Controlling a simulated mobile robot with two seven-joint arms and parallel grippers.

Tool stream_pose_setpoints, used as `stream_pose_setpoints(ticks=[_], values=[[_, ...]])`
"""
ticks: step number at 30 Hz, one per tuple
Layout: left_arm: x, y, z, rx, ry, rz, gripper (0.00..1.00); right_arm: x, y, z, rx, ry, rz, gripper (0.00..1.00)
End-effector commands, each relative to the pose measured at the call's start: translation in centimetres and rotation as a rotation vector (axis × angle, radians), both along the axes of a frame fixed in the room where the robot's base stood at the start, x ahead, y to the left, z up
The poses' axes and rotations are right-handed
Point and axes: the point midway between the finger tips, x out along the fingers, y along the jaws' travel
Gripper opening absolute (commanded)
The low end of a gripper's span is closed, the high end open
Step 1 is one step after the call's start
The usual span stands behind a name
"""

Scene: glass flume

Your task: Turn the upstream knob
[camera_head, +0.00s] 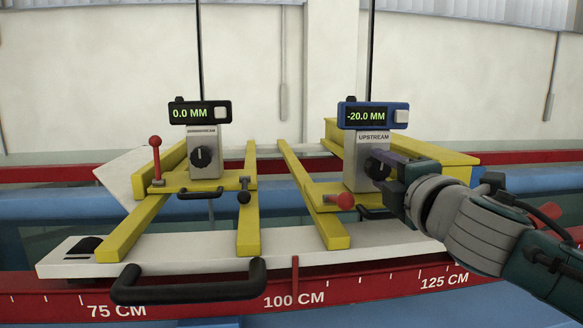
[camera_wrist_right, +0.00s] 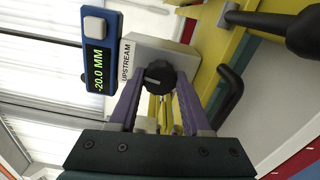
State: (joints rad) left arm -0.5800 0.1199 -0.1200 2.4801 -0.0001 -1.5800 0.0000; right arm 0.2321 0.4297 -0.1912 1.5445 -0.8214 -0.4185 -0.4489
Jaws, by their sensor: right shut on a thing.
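The upstream knob (camera_head: 377,166) is a black round dial on a grey box (camera_head: 366,148) labelled UPSTREAM. A blue-framed display (camera_head: 373,115) above it reads -20.0 MM. My right gripper (camera_head: 386,168) comes in from the right and is shut on the upstream knob. In the right wrist view the knob (camera_wrist_right: 159,76) sits between the tips of the two purple fingers (camera_wrist_right: 158,92); a pale pointer mark shows on its face. My left gripper is not in view.
The downstream box (camera_head: 203,140) with its own knob (camera_head: 203,157) stands to the left; its display (camera_head: 200,112) reads 0.0 MM. A red-balled lever (camera_head: 155,160) rises at left, and another red ball (camera_head: 346,201) lies below the upstream box. A black handle (camera_head: 190,287) is in front.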

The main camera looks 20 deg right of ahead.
Motion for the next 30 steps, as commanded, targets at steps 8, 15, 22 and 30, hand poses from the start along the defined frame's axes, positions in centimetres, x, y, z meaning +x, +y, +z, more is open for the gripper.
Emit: stream_pose_setpoints(ticks=[8, 15, 22, 30], values=[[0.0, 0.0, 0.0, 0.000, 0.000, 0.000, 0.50, 0.0, 0.1, 0.1, 0.002, -0.002, 0.004, 0.53], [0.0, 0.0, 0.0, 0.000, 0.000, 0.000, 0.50, 0.0, 0.1, 0.0, 0.002, -0.001, 0.002, 0.78], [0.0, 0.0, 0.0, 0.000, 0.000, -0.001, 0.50, 0.0, 0.0, 0.0, 0.002, 0.000, 0.001, 0.78], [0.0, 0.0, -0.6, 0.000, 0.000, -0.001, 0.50, -2.3, 0.6, -0.2, 0.001, 0.001, 0.003, 0.78]])
